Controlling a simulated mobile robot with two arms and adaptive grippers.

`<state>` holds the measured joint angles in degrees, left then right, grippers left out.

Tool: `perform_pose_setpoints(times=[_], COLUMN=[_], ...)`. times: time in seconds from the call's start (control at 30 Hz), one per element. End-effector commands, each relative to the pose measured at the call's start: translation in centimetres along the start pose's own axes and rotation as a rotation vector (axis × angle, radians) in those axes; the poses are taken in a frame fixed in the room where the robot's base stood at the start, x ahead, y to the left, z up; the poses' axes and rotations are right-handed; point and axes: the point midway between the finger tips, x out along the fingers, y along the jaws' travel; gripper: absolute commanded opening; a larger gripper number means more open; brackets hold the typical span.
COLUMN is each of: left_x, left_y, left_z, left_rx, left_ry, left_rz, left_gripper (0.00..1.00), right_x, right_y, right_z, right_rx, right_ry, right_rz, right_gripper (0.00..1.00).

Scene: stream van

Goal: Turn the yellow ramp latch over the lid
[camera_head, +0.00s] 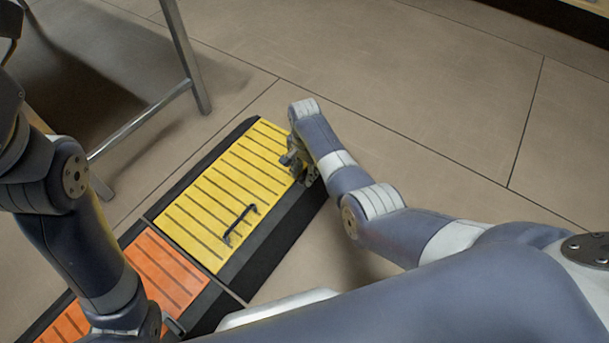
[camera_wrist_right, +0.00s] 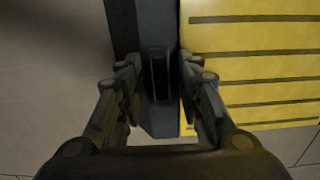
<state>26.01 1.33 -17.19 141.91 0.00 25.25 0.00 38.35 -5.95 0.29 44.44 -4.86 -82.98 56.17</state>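The yellow ramp lid (camera_head: 215,190) lies on the floor in a black frame (camera_head: 268,245), with a black bar handle (camera_head: 240,225) near its lower end. My right gripper (camera_head: 299,168) is at the right edge of this ramp, near its far end. In the right wrist view the right gripper (camera_wrist_right: 159,85) is open, its fingers on either side of a small dark upright piece (camera_wrist_right: 160,72) on the black frame, beside the yellow lid (camera_wrist_right: 250,65). This piece looks like the latch; I see no clear gap or contact.
An orange ramp section (camera_head: 163,270) adjoins the yellow one at the lower left. A metal-legged stand (camera_head: 185,55) is at the upper left. The tiled floor (camera_head: 430,110) to the right is clear.

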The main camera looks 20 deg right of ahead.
Motion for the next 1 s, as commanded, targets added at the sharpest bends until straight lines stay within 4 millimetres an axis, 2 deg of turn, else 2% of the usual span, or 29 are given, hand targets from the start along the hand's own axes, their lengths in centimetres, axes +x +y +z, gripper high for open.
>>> perform_pose_setpoints(times=[0.37,0.4,0.53,1.0], left_x=[0.24,0.24,0.24,0.62], left_y=[0.09,0.1,0.1,-0.02], left_z=[-0.29,-0.29,-0.3,-0.2], left_rx=[0.001,0.001,0.001,0.0], left_ry=[0.011,0.011,0.011,0.011], left_rz=[0.004,0.004,0.004,0.001], left_gripper=[0.0,0.0,0.0,0.0], right_x=[0.4,0.4,0.4,0.26], right_y=[-0.01,-0.01,-0.01,0.01], right_z=[-0.02,-0.02,-0.02,0.0], right_rx=[0.0,0.0,0.0,-0.051], right_ry=[0.001,0.001,0.001,0.0], right_rz=[0.0,0.0,0.0,0.002], right_gripper=[0.33,0.29,0.0,0.0])
